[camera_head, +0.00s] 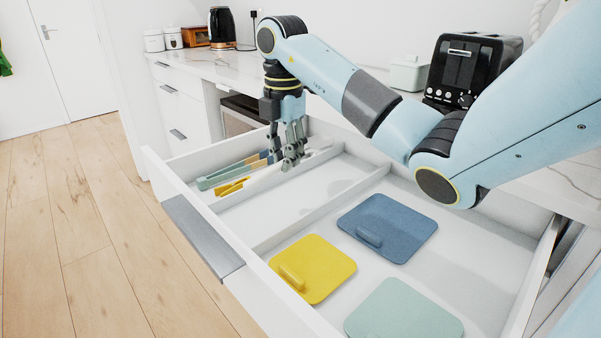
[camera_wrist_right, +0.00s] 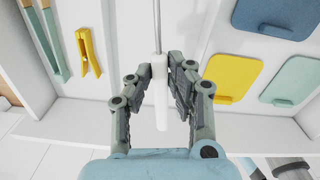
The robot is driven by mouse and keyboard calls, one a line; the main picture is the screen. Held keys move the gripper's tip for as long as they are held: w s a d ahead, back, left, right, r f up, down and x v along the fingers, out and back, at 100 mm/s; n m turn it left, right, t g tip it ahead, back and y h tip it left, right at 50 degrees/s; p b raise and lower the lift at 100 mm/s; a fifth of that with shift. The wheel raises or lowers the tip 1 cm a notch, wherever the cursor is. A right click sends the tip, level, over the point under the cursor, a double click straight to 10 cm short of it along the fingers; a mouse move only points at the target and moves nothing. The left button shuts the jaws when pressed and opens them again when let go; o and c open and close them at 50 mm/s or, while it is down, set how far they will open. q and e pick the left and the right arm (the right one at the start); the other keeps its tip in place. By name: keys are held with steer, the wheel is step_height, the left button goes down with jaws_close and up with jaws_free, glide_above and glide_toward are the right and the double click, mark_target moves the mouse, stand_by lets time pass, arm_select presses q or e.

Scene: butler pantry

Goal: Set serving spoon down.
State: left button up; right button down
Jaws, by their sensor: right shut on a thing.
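The serving spoon shows in the right wrist view as a white handle (camera_wrist_right: 161,98) with a thin metal shaft running up out of the frame. Its bowl end is out of that view. My right gripper (camera_wrist_right: 157,82) has its fingers on either side of the handle and is shut on it. In the head view my right gripper (camera_head: 294,160) points down into the far part of the open drawer (camera_head: 270,238), by the divider at the tongs compartment. The spoon is hard to make out there, and whether it touches the drawer floor I cannot tell. My left gripper is not in view.
Teal tongs with wooden parts (camera_head: 228,174) and small yellow tongs (camera_head: 232,187) lie left of my right gripper. The middle compartment is bare. Blue (camera_head: 390,225), yellow (camera_head: 318,265) and mint (camera_head: 405,312) lids lie in the near compartment. A toaster (camera_head: 468,70) stands on the counter.

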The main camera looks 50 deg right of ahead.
steer(key=shift+w+a+f+m, duration=0.3)
steer(key=shift+w+a+m, duration=0.1)
steer(key=shift+m, duration=0.2)
steer(key=b, duration=0.1)
glide_above(280, 209)
steer(key=shift+m, duration=0.3)
step_height(280, 209, down, 6)
steer(key=shift+r, duration=0.25)
steer(key=shift+f, duration=0.65)
steer(key=shift+f+b, duration=0.35)
steer(key=shift+f, duration=1.25)
steer(key=shift+f, duration=0.1)
steer(key=c, duration=1.2)
jaws_free()
